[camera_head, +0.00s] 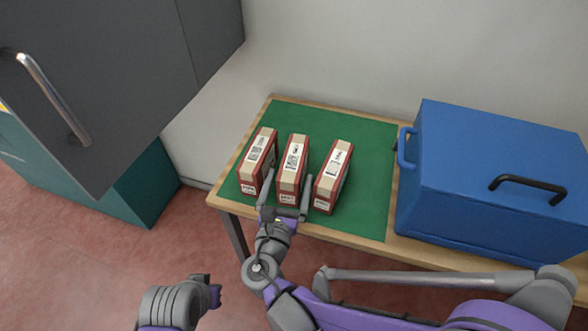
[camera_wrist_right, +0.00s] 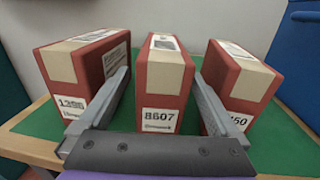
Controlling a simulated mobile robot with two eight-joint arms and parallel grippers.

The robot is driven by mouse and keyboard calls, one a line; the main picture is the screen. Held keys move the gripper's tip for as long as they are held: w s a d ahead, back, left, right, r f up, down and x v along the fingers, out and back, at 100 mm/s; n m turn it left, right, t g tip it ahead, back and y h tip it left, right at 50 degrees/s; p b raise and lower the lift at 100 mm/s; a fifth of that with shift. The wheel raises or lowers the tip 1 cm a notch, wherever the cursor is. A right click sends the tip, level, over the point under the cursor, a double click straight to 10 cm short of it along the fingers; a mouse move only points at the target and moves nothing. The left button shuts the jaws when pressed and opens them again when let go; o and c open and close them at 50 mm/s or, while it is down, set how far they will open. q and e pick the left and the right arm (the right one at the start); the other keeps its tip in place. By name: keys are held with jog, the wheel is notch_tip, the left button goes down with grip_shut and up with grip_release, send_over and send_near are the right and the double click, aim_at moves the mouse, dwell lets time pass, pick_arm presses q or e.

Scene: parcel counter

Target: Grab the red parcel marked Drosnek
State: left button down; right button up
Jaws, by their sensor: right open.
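Three red parcels with beige tape and white labels stand upright in a row: the left parcel (camera_head: 257,160), the middle parcel (camera_head: 292,165) and the right parcel (camera_head: 333,177). In the right wrist view, the left parcel (camera_wrist_right: 85,68) reads 1296, the middle parcel (camera_wrist_right: 163,80) reads 8607, and the right parcel's (camera_wrist_right: 240,85) number is partly hidden, ending in 50. The names under the numbers are too small to read. My right gripper (camera_head: 287,183) is open, its fingers on either side of the middle parcel, in the gaps between neighbours. My left gripper does not show clearly.
The parcels stand on a green mat (camera_head: 365,150) on a wooden table (camera_head: 345,240). A blue box with a black handle (camera_head: 490,190) stands at the right of the table. A dark grey cabinet with a metal handle (camera_head: 120,70) hangs over the left. The mat behind the parcels is bare.

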jog(key=x, duration=0.5)
jog(key=shift+f, duration=0.15)
jog(key=shift+s, duration=0.1)
grip_shut()
